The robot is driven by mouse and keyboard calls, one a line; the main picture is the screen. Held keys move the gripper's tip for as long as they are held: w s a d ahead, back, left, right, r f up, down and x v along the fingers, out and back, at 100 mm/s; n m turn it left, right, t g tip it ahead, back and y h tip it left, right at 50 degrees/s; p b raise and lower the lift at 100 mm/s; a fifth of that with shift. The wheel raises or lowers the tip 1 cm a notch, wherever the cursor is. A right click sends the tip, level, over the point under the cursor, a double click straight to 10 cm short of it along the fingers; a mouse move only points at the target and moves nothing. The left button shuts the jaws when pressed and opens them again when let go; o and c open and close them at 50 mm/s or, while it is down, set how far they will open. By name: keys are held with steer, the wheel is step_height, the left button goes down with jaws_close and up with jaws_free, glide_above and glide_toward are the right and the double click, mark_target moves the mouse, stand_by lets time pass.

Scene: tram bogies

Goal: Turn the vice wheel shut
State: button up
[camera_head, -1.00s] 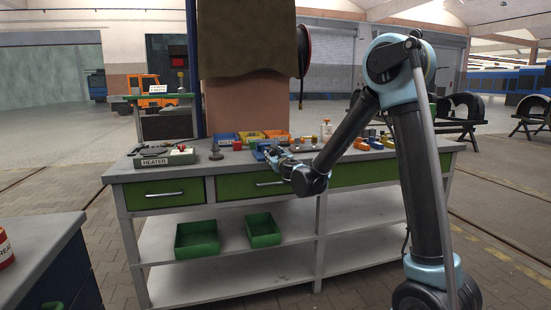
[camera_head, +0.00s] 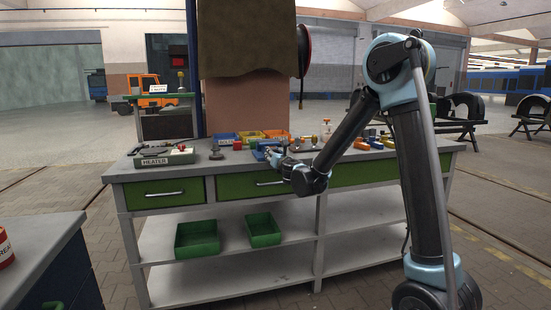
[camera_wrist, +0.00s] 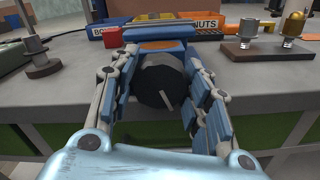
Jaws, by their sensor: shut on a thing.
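The vice (camera_wrist: 158,33) is a blue body on the bench top, near its front edge. It also shows small in the head view (camera_head: 262,146). Its wheel (camera_wrist: 162,82) is a dark round disc with a pale mark that points down and slightly right. My gripper (camera_wrist: 162,100) has one finger on each side of the wheel and is shut on it. In the head view my gripper (camera_head: 274,156) reaches the bench front from the right, and the wheel is hidden there.
A bench (camera_head: 225,165) with green drawers stands ahead. Bins (camera_wrist: 200,24) labelled for nuts stand behind the vice.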

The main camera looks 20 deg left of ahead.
steer(key=shift+w+d+m, duration=0.1)
steer(key=shift+m, duration=0.5)
steer(key=o, duration=1.1)
steer(key=shift+d, duration=0.1)
steer(key=shift+c, duration=0.2)
steer(key=v, duration=1.1)
steer(key=shift+s, duration=0.4)
steer(key=shift+d, duration=0.15)
